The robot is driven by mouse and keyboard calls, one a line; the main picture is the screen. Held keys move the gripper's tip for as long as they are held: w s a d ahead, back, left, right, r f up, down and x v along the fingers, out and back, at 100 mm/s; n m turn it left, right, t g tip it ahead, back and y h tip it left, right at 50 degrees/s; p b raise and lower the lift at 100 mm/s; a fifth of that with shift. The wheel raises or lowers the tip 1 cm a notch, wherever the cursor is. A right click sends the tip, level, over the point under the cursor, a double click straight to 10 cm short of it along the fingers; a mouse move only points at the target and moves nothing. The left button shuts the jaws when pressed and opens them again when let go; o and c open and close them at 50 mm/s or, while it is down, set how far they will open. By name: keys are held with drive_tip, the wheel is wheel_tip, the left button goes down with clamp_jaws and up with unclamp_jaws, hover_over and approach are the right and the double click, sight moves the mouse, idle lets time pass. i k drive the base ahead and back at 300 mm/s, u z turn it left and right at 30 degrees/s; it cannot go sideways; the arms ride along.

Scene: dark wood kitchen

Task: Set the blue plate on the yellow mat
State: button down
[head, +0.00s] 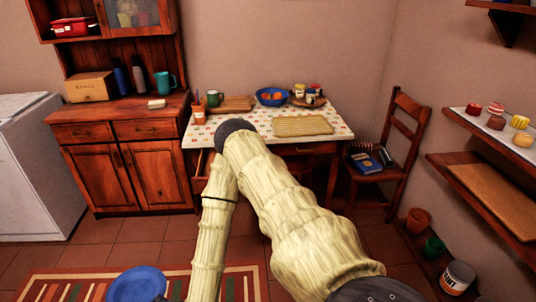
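The blue plate (138,285) is at the bottom left of the head view, in front of the rug, its lower part cut off by the picture's edge. A small dark piece of my gripper (160,298) shows at the plate's right rim and appears to grip it; the rest of the gripper is out of frame. The yellow mat (303,126) lies flat and bare on the right front part of the white patterned table (248,131). The plate is well in front of the table and to the left of the mat.
A chair (398,140) stands right of the table.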

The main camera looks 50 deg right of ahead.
sight(313, 128)
drive_tip(key=z, duration=1.7)
drive_tip(key=i, duration=0.65)
